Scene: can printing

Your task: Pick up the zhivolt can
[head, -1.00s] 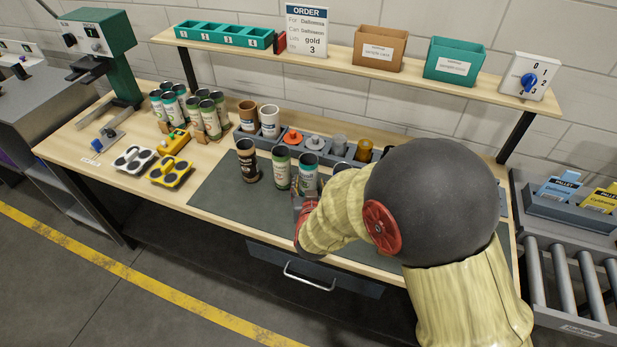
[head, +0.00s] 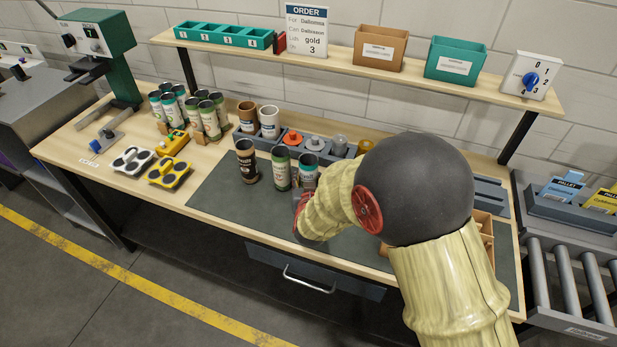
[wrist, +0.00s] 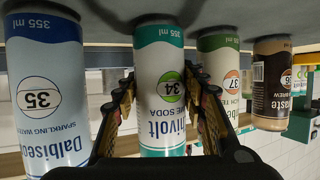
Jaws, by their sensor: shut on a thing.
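The zhivolt can (wrist: 160,60) is white and teal with a green-ringed 34. It shows upside down in the wrist view, between the two fingers of my gripper (wrist: 163,82), which is shut on it. In the head view the teal can (head: 308,174) is at the right end of the visible front row, with my gripper (head: 299,202) at its near side, partly hidden by my arm. It looks upright at mat level; I cannot tell any small gap under it.
A blue Dalbiseo can (wrist: 45,90) stands close on one side. A green can (head: 281,168) and a brown can (head: 247,161) stand on the other. Behind is a grey rack (head: 268,141) of parts. The dark mat (head: 225,195) is clear at left front.

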